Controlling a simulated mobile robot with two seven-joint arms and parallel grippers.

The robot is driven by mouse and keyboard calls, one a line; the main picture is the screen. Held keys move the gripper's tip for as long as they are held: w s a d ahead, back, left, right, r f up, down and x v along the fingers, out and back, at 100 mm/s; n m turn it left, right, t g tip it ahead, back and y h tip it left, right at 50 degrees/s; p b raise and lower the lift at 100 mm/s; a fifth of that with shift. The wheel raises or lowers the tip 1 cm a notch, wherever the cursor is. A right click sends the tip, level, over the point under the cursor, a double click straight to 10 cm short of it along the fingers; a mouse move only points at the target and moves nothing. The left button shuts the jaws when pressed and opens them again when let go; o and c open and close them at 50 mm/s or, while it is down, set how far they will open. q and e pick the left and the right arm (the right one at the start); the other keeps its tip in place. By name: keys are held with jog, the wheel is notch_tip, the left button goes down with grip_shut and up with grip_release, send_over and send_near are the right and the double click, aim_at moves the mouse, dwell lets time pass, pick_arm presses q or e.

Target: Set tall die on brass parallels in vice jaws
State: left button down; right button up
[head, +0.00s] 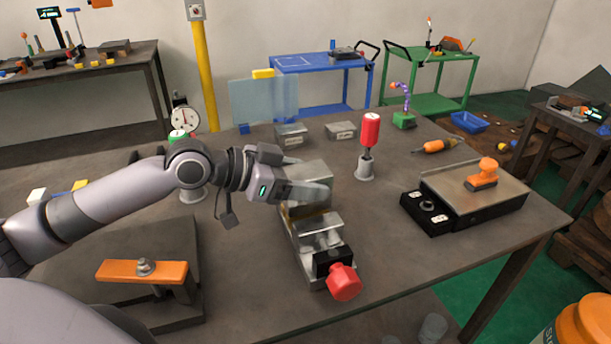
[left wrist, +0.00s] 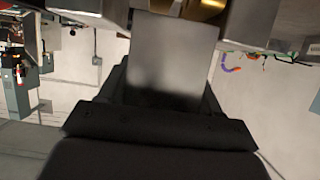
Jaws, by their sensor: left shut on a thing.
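The vice (head: 300,248) stands mid-table, with its red handle (head: 343,281) toward me and a grey block-shaped part (head: 308,172) at its far end. Brass (head: 312,210) shows low between the jaws; it also shows at the top of the left wrist view (left wrist: 203,7). My left gripper (head: 308,191) reaches in from the left, over the vice. It is shut on the tall die, a plain grey block (left wrist: 172,55) in the left wrist view. The die's far end appears close to the brass; I cannot tell whether they touch. My right gripper is out of view.
A red-handled tool (head: 369,145) stands upright right of the vice. Two small grey blocks (head: 291,136) lie behind. A dial gauge (head: 185,120) and an orange-topped fixture (head: 142,271) are on the left.

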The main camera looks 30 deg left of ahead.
pick_arm(q)
jog(key=shift+f, duration=0.2)
jog(key=shift+c, duration=1.1)
grip_release()
jog(key=shift+f, duration=0.2)
jog(key=shift+r, duration=0.55)
jog(key=v, duration=0.7)
jog(key=shift+s+r, duration=0.2)
jog(key=shift+r, duration=0.05)
